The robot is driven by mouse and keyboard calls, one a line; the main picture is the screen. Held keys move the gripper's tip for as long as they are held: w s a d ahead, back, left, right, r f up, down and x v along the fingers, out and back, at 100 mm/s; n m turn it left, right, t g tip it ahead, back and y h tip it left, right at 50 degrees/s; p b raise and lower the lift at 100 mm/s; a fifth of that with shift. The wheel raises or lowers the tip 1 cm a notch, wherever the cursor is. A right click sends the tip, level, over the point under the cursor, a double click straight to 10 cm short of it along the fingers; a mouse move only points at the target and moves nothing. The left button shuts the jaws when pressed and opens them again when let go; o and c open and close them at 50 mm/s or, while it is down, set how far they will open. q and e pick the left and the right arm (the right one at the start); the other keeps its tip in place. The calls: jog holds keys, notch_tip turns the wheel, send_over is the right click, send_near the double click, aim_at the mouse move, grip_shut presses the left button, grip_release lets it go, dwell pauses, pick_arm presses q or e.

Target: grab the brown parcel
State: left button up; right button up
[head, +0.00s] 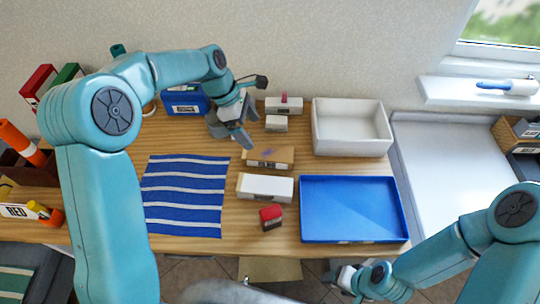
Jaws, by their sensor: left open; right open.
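The brown parcel (284,155) is a small flat tan box with a pale label on its front side. It lies on the wooden table in the middle of the head view, behind a white box. My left gripper (242,140) is open and empty, pointing down just behind and left of the parcel. Whether its fingertips touch the parcel I cannot tell. My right gripper (345,281) is low in front of the table's edge, away from the parcel, and is open; its fingers are small and partly hidden.
A white box (265,188) and a red box (271,217) stand in front of the parcel. A blue tray (352,236) and white bin (352,148) are to the right. A striped blue cloth (185,195) lies left. Small white boxes (276,123) stand behind.

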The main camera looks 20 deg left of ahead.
aim_at(269, 153)
pick_arm(q)
jog(key=x, duration=0.4)
jog(key=shift+s+d, duration=0.3)
jog(key=shift+d, duration=0.05)
jog(key=f, duration=0.2)
jog(key=w+f, duration=0.1)
jog(key=shift+d+f+p, duration=0.15)
jog(key=shift+d+p, duration=0.2)
jog(key=shift+s+d+f, duration=0.1)
jog(key=shift+f, duration=0.2)
jog(key=shift+s+d, duration=0.15)
jog(key=f, duration=0.1)
jog(key=w+d+f+p, duration=0.1)
jog(key=f, duration=0.1)
jog(key=d+f, duration=0.1)
jog(key=shift+w+f+p, duration=0.3)
jog(key=shift+s+f, duration=0.1)
jog(key=shift+s+d, duration=0.1)
jog(key=shift+s, duration=0.1)
jog(key=shift+w, duration=0.2)
jog(key=c, duration=0.9)
jog(key=shift+c, duration=1.3)
jog(key=shift+s, duration=0.1)
